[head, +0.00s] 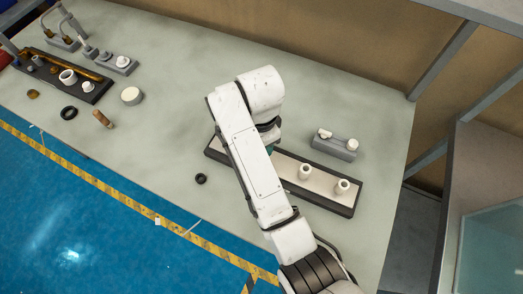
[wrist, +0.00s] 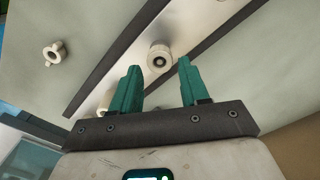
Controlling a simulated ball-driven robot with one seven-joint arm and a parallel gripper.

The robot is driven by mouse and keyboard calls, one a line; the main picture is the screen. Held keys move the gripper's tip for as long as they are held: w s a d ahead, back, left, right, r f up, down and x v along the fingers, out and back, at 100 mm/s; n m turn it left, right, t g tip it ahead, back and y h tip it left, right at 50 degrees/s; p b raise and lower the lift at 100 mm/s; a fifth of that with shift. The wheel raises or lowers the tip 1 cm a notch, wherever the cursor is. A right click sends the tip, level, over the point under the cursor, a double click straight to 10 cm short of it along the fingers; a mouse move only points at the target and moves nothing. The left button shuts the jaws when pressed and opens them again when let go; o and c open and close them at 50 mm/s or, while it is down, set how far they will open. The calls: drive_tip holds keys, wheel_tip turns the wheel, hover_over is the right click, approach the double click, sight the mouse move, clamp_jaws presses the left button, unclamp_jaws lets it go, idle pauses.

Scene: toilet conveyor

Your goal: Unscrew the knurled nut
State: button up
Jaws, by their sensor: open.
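My gripper (wrist: 160,68) is open, with its two teal fingers apart in the wrist view. A pale round part with a dark centre (wrist: 159,55) shows beyond and between the fingertips, on the light strip of a dark-edged tray (wrist: 205,22); it may be the knurled nut, but no knurling can be made out. Another pale part (wrist: 104,103) is partly hidden behind the left finger. In the head view, two white hollow cylinders (head: 305,172) (head: 342,187) stand on the tray (head: 330,204). My arm hides most of the gripper and the tray's left part there.
A pale part with a small lug (wrist: 53,52) lies beside the tray in the wrist view. In the head view, a grey block with white pieces (head: 334,147) stands behind the tray. A black ring (head: 201,179) lies left of it. More fittings and a dark tray (head: 92,97) are far left.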

drive_tip(key=shift+f+b, duration=0.3)
drive_tip(key=shift+f, duration=1.05)
drive_tip(key=c, duration=0.8)
drive_tip(key=shift+r+n+p, duration=0.1)
drive_tip(key=shift+n+p, duration=0.4)
drive_tip(key=shift+n, duration=2)
drive_tip(key=shift+n, duration=0.5)
drive_tip(key=n, duration=0.4)
